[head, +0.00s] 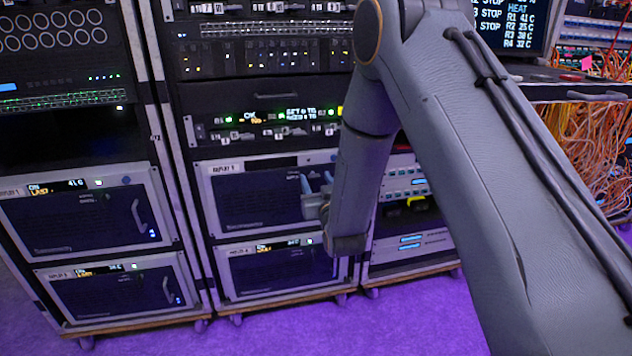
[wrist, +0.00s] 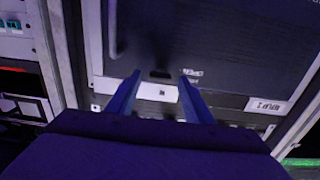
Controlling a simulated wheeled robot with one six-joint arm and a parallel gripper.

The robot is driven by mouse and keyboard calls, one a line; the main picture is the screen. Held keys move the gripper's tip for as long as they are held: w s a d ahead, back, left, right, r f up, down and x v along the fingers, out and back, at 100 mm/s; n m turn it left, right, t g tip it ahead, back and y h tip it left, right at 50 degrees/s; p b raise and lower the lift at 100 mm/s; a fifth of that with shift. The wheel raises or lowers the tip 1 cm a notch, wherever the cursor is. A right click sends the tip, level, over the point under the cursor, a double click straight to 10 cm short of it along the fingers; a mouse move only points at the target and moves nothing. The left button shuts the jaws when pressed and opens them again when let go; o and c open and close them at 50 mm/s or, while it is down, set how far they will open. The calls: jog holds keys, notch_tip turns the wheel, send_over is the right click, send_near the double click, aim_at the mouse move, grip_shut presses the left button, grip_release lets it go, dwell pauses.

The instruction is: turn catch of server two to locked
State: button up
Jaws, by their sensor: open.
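My gripper (head: 316,183) is open in front of the right part of a dark-fronted, pale-framed unit (head: 245,196) in the middle rack. Nothing is seen held. No label naming server two can be read, and my arm hides part of the unit's right side.
A similar unit (head: 275,271) sits below in the same rack. Two more (head: 75,220) (head: 118,290) with handles stand in the left rack. Orange cables (head: 590,145) hang at the right. Purple floor (head: 400,325) is clear in front.

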jog(key=shift+w+a, duration=0.15)
jog(key=shift+w, duration=0.3)
jog(key=shift+c, duration=0.2)
jog(key=c, duration=1)
